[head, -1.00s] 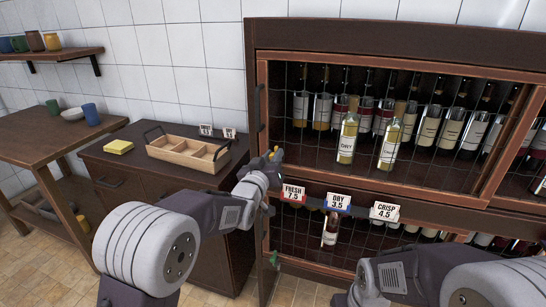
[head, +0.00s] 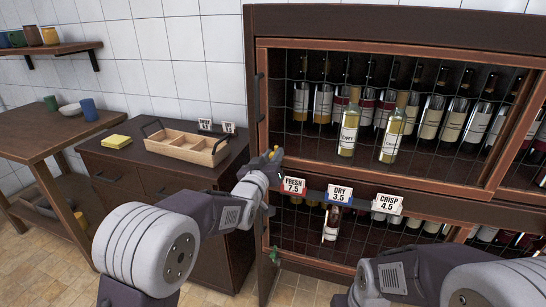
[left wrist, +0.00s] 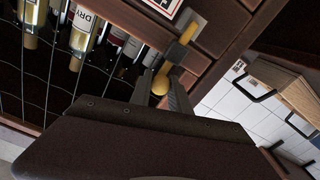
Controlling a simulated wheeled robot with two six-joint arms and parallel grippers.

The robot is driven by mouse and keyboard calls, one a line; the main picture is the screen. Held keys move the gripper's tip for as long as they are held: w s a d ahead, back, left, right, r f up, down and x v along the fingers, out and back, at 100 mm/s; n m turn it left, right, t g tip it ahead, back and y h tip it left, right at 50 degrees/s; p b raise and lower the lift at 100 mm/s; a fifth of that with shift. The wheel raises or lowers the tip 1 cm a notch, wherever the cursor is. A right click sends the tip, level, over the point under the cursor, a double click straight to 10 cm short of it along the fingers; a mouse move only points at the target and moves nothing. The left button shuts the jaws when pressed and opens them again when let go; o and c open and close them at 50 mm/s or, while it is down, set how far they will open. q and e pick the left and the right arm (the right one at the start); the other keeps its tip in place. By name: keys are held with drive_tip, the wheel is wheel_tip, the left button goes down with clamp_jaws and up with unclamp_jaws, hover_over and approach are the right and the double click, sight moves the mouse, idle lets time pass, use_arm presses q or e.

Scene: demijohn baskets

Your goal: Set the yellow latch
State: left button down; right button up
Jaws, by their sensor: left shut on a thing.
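The yellow latch (head: 272,153) is on the left upright of the wooden rack front, just above the FRESH 7.5 label. In the left wrist view its round yellow knob (left wrist: 160,84) sits between my fingers, and a yellow bar lies just beyond on a metal plate. My left gripper (head: 272,160) is at the latch and shut on it; its dark fingers also show in the left wrist view (left wrist: 164,92). The fingers hide part of the latch in the head view. My right arm shows at the bottom right, but its gripper is not in view.
The rack frame (head: 370,24) holds bottles behind wire mesh, with two pale bottles (head: 348,130) in front. Price labels (head: 340,194) line the rail. On the left, a wooden tray (head: 186,153) and yellow notes (head: 116,141) lie on a dark cabinet (head: 160,188).

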use_arm(q)
drive_tip(key=c, duration=1.2)
unclamp_jaws()
drive_tip(key=shift+f, duration=0.25)
drive_tip(key=shift+c, duration=0.2)
drive_tip(key=v, duration=0.9)
drive_tip(key=shift+b, duration=0.3)
drive_tip(key=shift+r, duration=0.1)
